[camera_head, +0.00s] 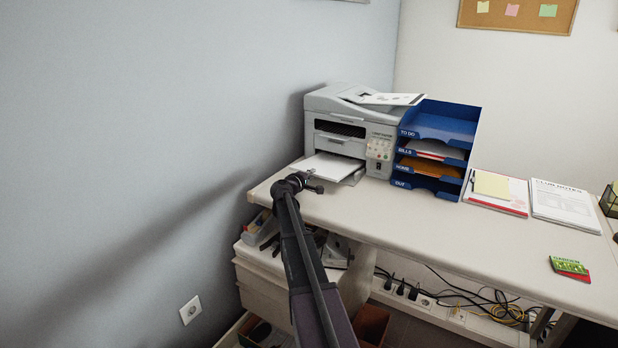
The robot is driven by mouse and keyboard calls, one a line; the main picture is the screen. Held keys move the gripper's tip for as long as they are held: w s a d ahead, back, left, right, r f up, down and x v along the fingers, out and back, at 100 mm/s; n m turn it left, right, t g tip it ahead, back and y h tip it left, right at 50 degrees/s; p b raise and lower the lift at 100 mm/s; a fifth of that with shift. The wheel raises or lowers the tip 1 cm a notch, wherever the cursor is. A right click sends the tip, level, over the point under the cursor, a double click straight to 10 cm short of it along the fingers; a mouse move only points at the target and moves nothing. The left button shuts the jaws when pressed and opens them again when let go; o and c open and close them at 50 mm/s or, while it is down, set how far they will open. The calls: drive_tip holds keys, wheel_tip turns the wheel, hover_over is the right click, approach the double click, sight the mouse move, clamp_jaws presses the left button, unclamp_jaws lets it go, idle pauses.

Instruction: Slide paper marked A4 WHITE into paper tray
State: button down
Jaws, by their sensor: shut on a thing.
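A white sheet or stack of paper (327,165) lies flat at the paper tray (352,179) low on the front of the grey printer (355,122). Its far end is at the printer's lower opening, and its near end sticks out toward me. I cannot read any A4 WHITE marking from here. My gripper (311,178) is at the near edge of this paper, just above the desk's left end, and is shut on it. My own wrist hides the fingertips and part of that edge. How far the paper is inside the tray is hard to tell.
A blue letter organiser (447,130) with several labelled shelves stands right of the printer. Papers lie on the desk (450,225) further right, with a green packet (569,266) near its front. A wall (150,150) closes the left side. A drawer unit (262,275) stands below.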

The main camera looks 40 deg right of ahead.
drive_tip(key=shift+w+d, duration=0.25)
drive_tip(key=shift+d, duration=0.2)
drive_tip(key=c, duration=0.6)
unclamp_jaws()
drive_tip(key=shift+c, duration=0.2)
drive_tip(key=shift+s+r+y+p, duration=0.1)
drive_tip(key=shift+y+p, duration=0.3)
drive_tip(key=shift+p, duration=0.4)
drive_tip(key=shift+g+y+p, duration=0.8)
drive_tip(key=shift+y+p, duration=0.9)
drive_tip(key=shift+p, duration=1.05)
drive_tip(key=shift+a, duration=0.15)
drive_tip(key=shift+s+a, duration=0.5)
drive_tip(key=shift+a, duration=0.7)
drive_tip(key=shift+s+a, duration=0.45)
drive_tip(key=shift+a, duration=0.7)
drive_tip(key=shift+s+a, duration=0.5)
drive_tip(key=shift+a, duration=0.7)
